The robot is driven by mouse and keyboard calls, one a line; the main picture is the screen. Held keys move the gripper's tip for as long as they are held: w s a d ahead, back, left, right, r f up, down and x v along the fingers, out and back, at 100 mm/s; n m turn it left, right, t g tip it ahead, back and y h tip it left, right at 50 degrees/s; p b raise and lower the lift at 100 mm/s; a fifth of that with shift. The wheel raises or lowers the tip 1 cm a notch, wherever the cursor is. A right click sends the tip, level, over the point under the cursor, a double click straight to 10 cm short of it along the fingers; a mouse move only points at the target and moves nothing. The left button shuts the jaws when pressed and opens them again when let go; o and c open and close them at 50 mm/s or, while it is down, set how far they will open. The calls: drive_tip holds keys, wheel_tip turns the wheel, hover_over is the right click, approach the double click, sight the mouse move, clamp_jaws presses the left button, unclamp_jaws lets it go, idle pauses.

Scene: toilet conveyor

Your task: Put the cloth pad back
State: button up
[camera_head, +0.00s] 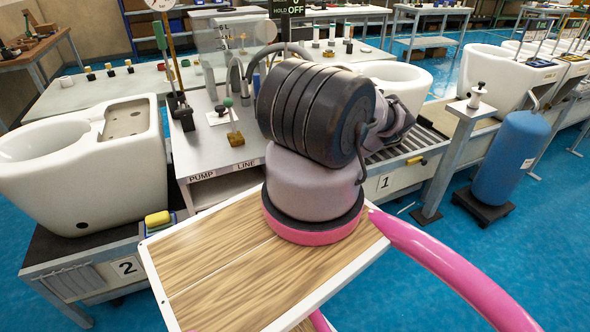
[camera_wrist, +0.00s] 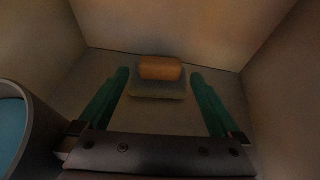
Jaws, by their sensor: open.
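In the wrist view my gripper (camera_wrist: 159,77) is open, with its two green fingers apart. Beyond and between the fingertips, an orange-tan block (camera_wrist: 160,68) lies on a pale, flat slab (camera_wrist: 158,91) in a dim, walled space. I see no contact between fingers and block. I cannot tell whether the block or the slab is the cloth pad. In the head view my arm hides the gripper. A yellow block (camera_head: 157,218) lies on a bluish piece at the side of bench 2, and a white square (camera_head: 218,117) lies on the pump line bench.
In the wrist view a round grey-rimmed container (camera_wrist: 38,115) with a blue inside stands close at left, and pale walls rise around. In the head view a white toilet (camera_head: 125,175) stands left of the pump line bench (camera_head: 205,165). A blue tank (camera_head: 512,155) stands right.

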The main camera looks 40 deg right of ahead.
drive_tip(key=v, duration=0.4)
drive_tip(key=shift+d+r, duration=0.1)
drive_tip(key=s, duration=0.4)
drive_tip(key=s+a, duration=0.1)
drive_tip(key=s, duration=0.6)
drive_tip(key=shift+s+a, duration=0.2)
drive_tip(key=shift+s, duration=0.4)
